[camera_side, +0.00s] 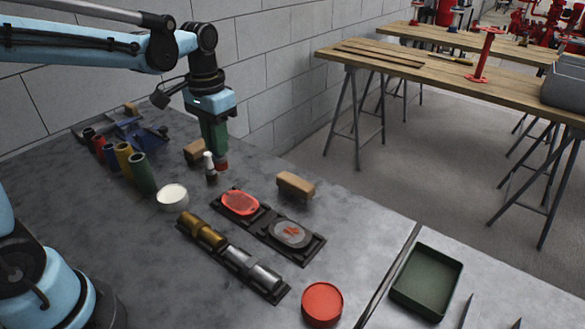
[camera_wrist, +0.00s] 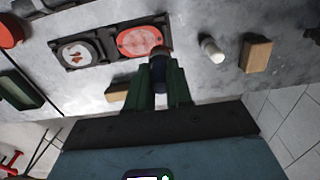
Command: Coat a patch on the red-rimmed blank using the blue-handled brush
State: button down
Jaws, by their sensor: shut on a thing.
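My gripper (camera_side: 214,150) points down behind the fixtures. Its green fingers are shut on the blue-handled brush (camera_wrist: 159,66). The brush's reddish tip (camera_side: 221,166) shows just below the fingers in the side view. The red-rimmed blank (camera_side: 240,202) is an oval with a red face in a black holder, to the front right of the tip. In the wrist view the blank (camera_wrist: 142,41) lies just beyond the tip, which overlaps its near edge. I see no clear contact. A second, grey blank (camera_side: 290,233) with red-brown marks sits in the adjoining holder.
A white-capped bottle (camera_side: 210,168) stands close beside the brush. Wooden blocks (camera_side: 295,186) (camera_side: 197,151) stand nearby. A white-filled pot (camera_side: 172,197), coloured cylinders (camera_side: 142,174), a rack of metal cylinders (camera_side: 235,257), a red tin (camera_side: 322,303) and a green tray (camera_side: 427,281) surround the holders.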

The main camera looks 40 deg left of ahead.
aim_at(222, 168)
jog(key=shift+f, duration=2.9)
notch_tip(222, 168, down, 2)
jog(key=shift+d, duration=0.95)
jog(key=shift+d+r, duration=0.1)
jog(key=shift+d, duration=3.15)
jog(key=shift+a, duration=4.3)
jog(key=shift+w+d, duration=0.25)
jog(key=shift+w, duration=0.05)
jog(key=shift+d, duration=4.15)
jog(key=shift+a, duration=4.4)
jog(key=shift+s+d+r, duration=0.1)
jog(key=shift+r, duration=3.95)
